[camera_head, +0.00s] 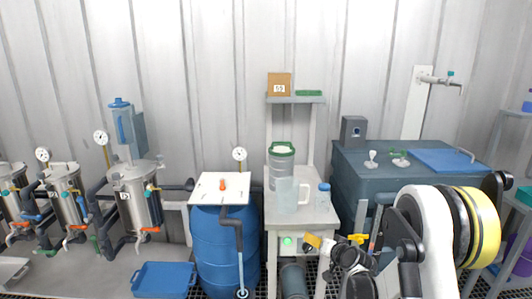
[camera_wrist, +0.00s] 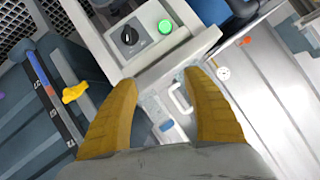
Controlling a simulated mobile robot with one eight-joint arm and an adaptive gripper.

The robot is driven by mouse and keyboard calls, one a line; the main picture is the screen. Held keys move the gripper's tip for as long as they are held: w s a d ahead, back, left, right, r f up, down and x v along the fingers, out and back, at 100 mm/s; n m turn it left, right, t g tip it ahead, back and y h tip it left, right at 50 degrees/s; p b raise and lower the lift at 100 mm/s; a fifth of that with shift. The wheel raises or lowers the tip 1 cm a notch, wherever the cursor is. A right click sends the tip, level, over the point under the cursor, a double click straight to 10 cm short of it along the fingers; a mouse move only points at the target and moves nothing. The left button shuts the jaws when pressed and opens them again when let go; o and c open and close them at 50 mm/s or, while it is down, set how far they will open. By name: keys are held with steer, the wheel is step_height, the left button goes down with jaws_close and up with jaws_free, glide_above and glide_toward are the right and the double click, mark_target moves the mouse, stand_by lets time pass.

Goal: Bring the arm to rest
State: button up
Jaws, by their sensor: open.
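My gripper (camera_wrist: 160,95) shows in the wrist view as two yellow fingers, spread apart with nothing held between them. In the head view my gripper (camera_head: 314,242) is low, in front of the grey stand (camera_head: 272,222) and near its right front edge. My arm reaches in from the right and is bent, with its white and yellow-banded link large at the lower right. In the wrist view, the stand's control face and a white handle (camera_wrist: 180,98) lie beyond the fingers. I cannot tell whether the gripper touches the stand.
A clear jug (camera_head: 288,196), a green-lidded container (camera_head: 281,165) and a blue-capped bottle (camera_head: 323,195) stand on the stand. A blue drum (camera_head: 228,250) is to its left, a dark bench (camera_head: 390,185) to its right. Metal vessels (camera_head: 137,200) line the left.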

steer(key=s+a+r+n+g, duration=0.2)
steer(key=s+a+r+g, duration=0.1)
steer(key=s+r, duration=1.45)
steer(key=s+d+f+g+h, duration=0.1)
steer(key=s+d+g+h, duration=0.1)
steer(key=s, duration=2.2)
steer(key=shift+d+f+n+h, duration=0.25)
steer(key=shift+n+h, duration=0.15)
steer(key=shift+h, duration=0.1)
